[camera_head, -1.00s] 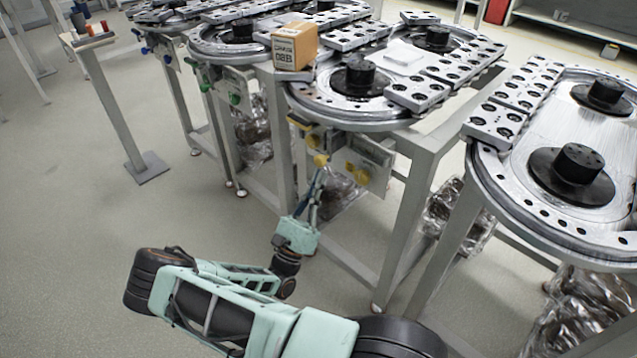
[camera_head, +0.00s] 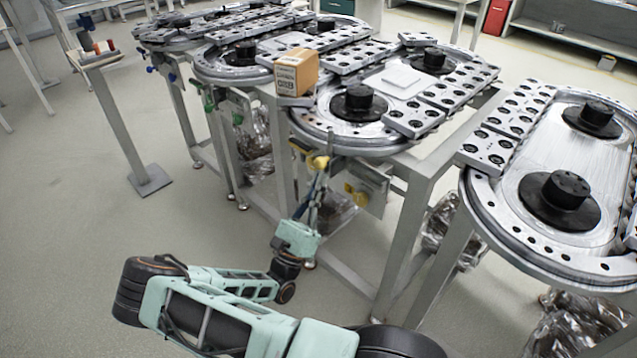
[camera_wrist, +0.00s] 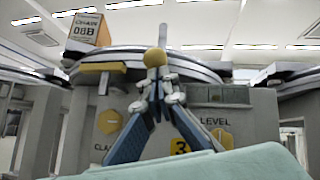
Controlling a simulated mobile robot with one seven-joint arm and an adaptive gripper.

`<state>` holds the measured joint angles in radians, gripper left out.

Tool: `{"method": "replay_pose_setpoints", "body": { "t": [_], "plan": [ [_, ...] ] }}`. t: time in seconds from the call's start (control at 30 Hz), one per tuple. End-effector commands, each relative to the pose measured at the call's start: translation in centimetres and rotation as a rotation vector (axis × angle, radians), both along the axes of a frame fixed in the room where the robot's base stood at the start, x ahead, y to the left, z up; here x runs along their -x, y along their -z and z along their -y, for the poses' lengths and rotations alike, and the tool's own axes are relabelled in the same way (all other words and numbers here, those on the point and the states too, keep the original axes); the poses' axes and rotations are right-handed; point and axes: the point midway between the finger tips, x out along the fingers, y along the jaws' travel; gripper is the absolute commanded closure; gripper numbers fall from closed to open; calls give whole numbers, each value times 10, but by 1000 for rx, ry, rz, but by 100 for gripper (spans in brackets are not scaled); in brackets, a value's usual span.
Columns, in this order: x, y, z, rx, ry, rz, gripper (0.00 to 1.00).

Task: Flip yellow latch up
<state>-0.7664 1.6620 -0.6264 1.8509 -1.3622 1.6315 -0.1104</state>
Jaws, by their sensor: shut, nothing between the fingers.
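The yellow latch (camera_head: 320,162) is a round yellow knob at the front edge of the middle ring track, just under its rim. In the wrist view its knob (camera_wrist: 154,59) stands in front of the track's rim, directly above my fingertips. My gripper (camera_head: 318,178) points up at it from below, its blue-grey fingers drawn together. In the wrist view the fingertips (camera_wrist: 158,93) meet just below the knob, with nothing visible between them. They look close to or touching its underside; I cannot tell which. The latch's pivot is hidden.
A cardboard box (camera_head: 296,73) sits on the track above the latch. A panel with another yellow knob (camera_head: 356,194) is to the right. The wrist view shows a yellow bar (camera_wrist: 104,66) under the rim.

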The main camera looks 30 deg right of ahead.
Motion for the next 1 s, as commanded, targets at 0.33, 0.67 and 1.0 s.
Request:
{"method": "replay_pose_setpoints", "body": {
  "t": [0.33, 0.67, 1.0],
  "plan": [
    [3, 15, 0, 7, 1, 4, 100],
    [25, 68, -24, 1, 2, 0, 100],
    [48, 104, -56, 1, 4, -1, 100]
  ]
}}
